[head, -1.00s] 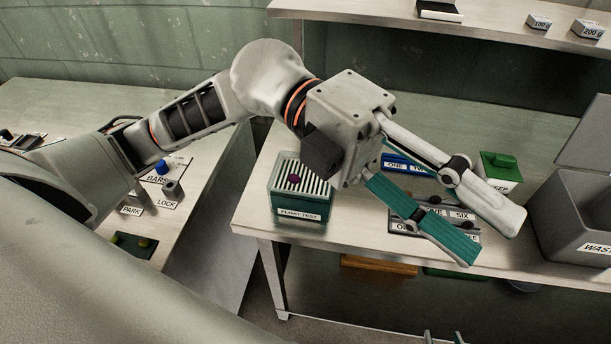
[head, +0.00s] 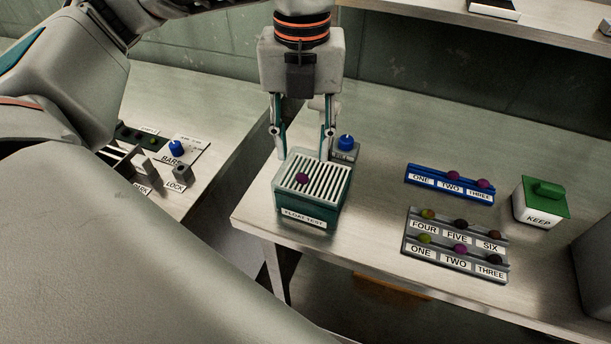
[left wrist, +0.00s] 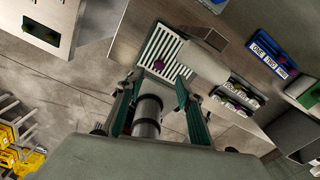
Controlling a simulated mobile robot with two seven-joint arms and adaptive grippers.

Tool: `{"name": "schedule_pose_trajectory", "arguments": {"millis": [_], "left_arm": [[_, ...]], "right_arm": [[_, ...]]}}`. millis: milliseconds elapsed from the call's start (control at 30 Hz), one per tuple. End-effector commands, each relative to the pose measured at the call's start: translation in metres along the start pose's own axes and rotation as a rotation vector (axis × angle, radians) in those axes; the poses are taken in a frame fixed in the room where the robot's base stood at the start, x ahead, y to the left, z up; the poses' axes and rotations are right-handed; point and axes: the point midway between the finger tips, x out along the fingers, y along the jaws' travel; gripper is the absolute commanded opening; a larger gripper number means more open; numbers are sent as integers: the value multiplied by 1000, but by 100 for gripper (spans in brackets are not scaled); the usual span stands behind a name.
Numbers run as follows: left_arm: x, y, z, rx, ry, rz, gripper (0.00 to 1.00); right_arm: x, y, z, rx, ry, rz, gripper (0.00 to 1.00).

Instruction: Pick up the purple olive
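A dark purple olive (head: 302,178) rests on the white slatted top of the green FLOAT TEST box (head: 312,225). It also shows in the left wrist view (left wrist: 159,66), on the slats beyond my fingers. My left gripper (head: 303,154) is open and empty, pointing down at the back edge of the box, with its fingers on either side of the olive's line. The fingers look apart from the olive; the exact height gap is hard to tell. Other purple olives lie in the blue rack (head: 450,186) and the grey rack (head: 455,247). My right gripper is not in view.
A small box with a blue knob (head: 346,143) stands close behind the FLOAT TEST box. The white KEEP box with green lid (head: 541,202) stands at the right. The table between box and racks is clear.

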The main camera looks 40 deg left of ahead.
Motion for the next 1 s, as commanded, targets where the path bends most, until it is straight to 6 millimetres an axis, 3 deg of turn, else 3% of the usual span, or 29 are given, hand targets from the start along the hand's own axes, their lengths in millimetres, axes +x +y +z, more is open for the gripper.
{"name": "schedule_pose_trajectory", "arguments": {"millis": [500,767,933,1000], "left_arm": [[62,2,1,4,5,0,36],[65,2,1,5,3,-1,36],[65,2,1,5,3,-1,10],[65,2,1,6,3,-1,10]], "right_arm": [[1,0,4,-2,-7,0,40],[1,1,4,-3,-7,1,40],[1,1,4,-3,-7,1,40],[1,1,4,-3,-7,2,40]]}}
